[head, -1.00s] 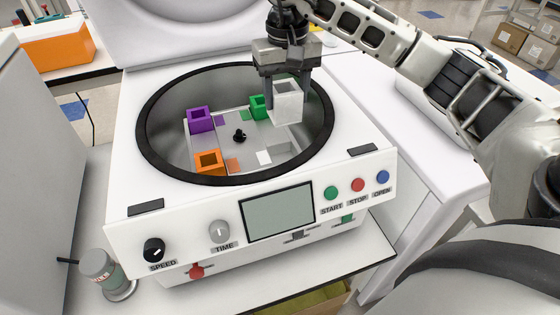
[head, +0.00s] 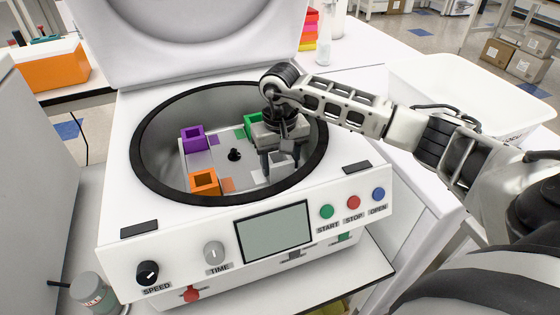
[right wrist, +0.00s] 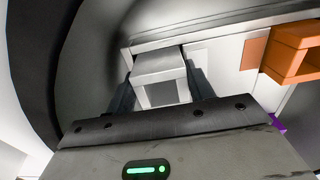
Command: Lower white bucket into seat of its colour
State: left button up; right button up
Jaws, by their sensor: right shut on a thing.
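My right gripper (head: 281,163) is down inside the round bowl of the centrifuge, shut on the white bucket (head: 284,170). The bucket is mostly covered by the fingers in the head view. In the right wrist view, the white bucket (right wrist: 160,66) shows between the two dark fingers, over the pale rotor plate. It is low, at the front right corner of the rotor (head: 226,167). The seat under it is hidden, and I cannot tell whether the bucket touches it. A white colour patch (head: 260,178) lies just left of the gripper. My left gripper is not in view.
A purple bucket (head: 193,139), a green bucket (head: 251,124) and an orange bucket (head: 204,183) sit at the other rotor corners. The dark bowl rim (head: 142,180) surrounds the arm closely. The raised lid (head: 190,40) stands behind. A white tub (head: 450,85) is at right.

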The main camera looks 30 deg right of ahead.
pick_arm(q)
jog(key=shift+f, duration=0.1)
pick_arm(e)
jog(key=shift+f, duration=0.2)
jog(key=shift+f, duration=0.15)
jog(key=o, duration=0.8)
jog(key=shift+f, duration=0.1)
jog(key=o, duration=0.4)
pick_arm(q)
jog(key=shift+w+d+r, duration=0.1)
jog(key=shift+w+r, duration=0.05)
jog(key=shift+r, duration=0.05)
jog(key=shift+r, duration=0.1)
pick_arm(e)
jog(key=shift+r, duration=0.6)
pick_arm(q)
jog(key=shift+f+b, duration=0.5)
jog(key=shift+b, duration=0.25)
pick_arm(e)
notch_tip(320, 180, up, 11)
jog(key=shift+r, duration=0.15)
